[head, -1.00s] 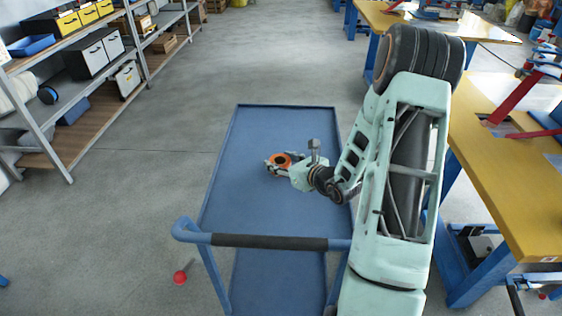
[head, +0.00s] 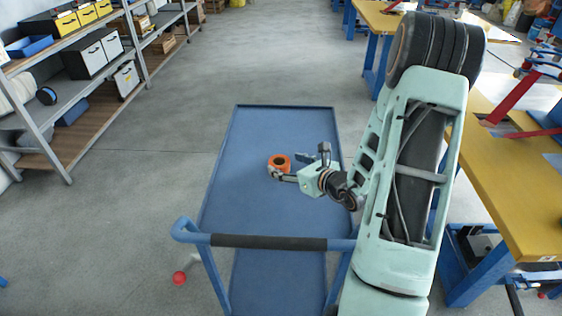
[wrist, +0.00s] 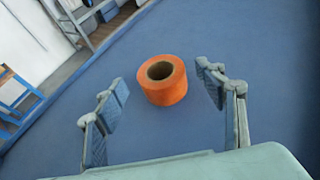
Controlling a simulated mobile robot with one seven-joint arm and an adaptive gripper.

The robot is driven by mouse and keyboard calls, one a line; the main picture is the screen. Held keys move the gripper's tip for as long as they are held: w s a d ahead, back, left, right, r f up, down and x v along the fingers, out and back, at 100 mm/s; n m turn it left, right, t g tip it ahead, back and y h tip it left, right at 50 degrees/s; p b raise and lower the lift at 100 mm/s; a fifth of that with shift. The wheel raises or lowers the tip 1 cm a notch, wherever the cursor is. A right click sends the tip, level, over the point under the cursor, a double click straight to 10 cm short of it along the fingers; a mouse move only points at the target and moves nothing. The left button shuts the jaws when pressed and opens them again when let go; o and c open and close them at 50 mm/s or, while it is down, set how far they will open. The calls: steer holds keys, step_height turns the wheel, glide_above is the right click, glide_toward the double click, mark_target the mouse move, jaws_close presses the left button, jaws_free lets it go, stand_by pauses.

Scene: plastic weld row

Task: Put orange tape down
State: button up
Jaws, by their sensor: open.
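The orange tape (head: 279,163) is a roll standing on its flat side on the blue cart top (head: 250,205). In the wrist view the orange tape (wrist: 164,85) shows its hollow core facing up, and it sits beyond and between the spread fingers. My gripper (head: 284,174) is open and empty, just right of the roll in the head view. In the wrist view my gripper (wrist: 166,95) has clear gaps between each finger and the tape.
The cart has a raised rim and a dark push handle (head: 268,242) at the near side. A shelf (head: 75,100) with boxes stands at left, and a yellow workbench (head: 500,175) at right. Much of the cart top is free.

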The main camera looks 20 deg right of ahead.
steer(key=v, duration=0.7)
steer(key=shift+s+r, duration=0.15)
steer(key=shift+s, duration=0.2)
